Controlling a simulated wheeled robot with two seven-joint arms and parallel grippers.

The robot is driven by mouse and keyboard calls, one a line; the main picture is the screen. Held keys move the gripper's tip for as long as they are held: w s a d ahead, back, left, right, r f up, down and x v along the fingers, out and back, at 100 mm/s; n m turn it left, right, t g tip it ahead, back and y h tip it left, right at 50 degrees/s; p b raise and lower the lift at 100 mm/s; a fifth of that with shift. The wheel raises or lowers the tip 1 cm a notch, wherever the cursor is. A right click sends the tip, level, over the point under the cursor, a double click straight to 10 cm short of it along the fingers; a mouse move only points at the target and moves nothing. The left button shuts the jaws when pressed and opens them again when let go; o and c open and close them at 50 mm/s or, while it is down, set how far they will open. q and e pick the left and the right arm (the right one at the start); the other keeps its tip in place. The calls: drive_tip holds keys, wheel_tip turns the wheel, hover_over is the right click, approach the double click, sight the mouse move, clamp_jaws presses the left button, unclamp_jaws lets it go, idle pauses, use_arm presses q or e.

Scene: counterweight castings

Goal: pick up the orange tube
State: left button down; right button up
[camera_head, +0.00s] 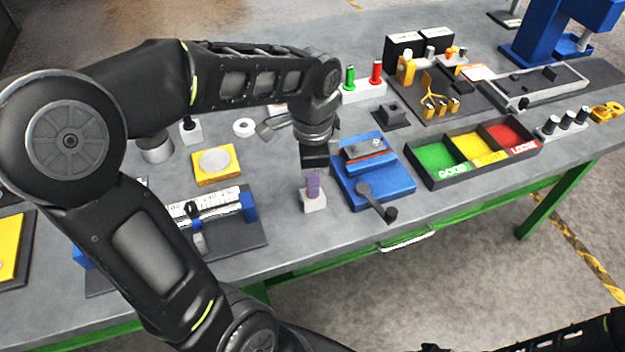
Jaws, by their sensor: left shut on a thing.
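My left gripper (315,165) points down over the front middle of the bench. Its jaws are at the top of a purple tube (314,187) and shut on it. The tube is upright in a small white block (314,203) on the bench, and its upper end is hidden by the jaws. An orange-topped piece (452,53), perhaps the orange tube, stands in a white holder at the back, well away from this gripper. My right arm shows only as a dark part at the bottom right edge; its gripper is out of view.
A blue fixture (376,192) with a dark lever stands just right of the white block. Further right is a tray (440,184) with green, yellow and red compartments. A yellow plate (200,179) with a grey disc lies left.

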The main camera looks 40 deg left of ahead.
use_arm(q)
drive_tip(key=shift+r, duration=0.1)
wheel_tip(320, 180, up, 10)
drive_tip(key=shift+f, duration=0.1)
idle(0.4)
use_arm(e)
drive_tip(key=shift+r, duration=0.1)
idle(0.3)
